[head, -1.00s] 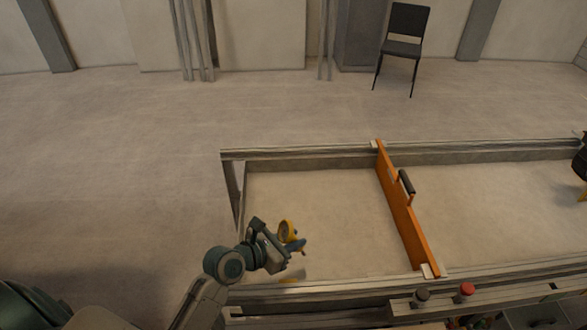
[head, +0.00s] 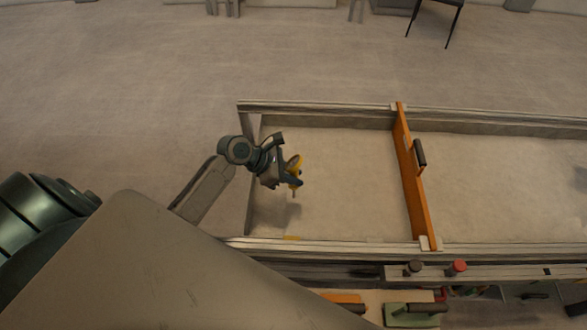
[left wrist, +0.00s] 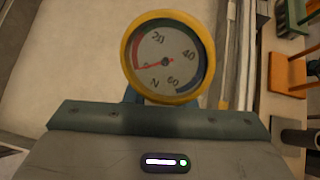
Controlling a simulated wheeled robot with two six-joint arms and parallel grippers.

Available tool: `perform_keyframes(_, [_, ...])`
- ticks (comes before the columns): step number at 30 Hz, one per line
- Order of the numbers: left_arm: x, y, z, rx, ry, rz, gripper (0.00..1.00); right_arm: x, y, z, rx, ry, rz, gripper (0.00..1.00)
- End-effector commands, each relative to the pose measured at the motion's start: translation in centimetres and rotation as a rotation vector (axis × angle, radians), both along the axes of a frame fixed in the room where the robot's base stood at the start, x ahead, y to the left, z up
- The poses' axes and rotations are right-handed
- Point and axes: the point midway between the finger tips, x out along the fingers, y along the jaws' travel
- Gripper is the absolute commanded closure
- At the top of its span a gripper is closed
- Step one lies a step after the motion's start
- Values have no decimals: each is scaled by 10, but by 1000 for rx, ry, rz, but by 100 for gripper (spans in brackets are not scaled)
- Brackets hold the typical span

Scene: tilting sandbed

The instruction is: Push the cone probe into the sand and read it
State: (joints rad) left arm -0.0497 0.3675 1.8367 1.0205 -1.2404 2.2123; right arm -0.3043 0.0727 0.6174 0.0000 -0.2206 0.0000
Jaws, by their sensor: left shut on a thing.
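The cone probe (head: 294,165) has a round yellow-rimmed dial and is held in my left gripper (head: 290,178), which is shut on it. In the head view they are over the left part of the sand (head: 345,180), with a thin tip pointing down and a shadow on the sand beneath. The tip looks clear of the sand. In the left wrist view the dial (left wrist: 167,57) faces the camera, marked 20, 40, 60 and N, and its red needle points left, near the low end. The gripper's fingers are mostly hidden behind the dial. My right gripper is not in view.
An orange divider board (head: 417,190) with a dark handle crosses the sandbed. The metal frame (head: 320,247) rims the bed. A black knob (head: 413,267) and a red knob (head: 456,267) sit on the front rail. Orange and green items lie below it. Sand left of the divider is open.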

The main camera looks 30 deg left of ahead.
Motion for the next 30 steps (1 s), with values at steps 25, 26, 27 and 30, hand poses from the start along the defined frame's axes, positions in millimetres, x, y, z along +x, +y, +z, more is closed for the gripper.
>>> perform_keyframes(25, [0,0,-59,0,-1,1,100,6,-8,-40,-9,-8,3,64])
perform_keyframes(26, [0,0,-59,0,0,0,100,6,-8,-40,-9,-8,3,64])
perform_keyframes(27, [0,0,-60,0,0,0,100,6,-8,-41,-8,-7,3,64])
perform_keyframes(30, [0,0,-60,0,0,0,100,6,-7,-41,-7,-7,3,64])
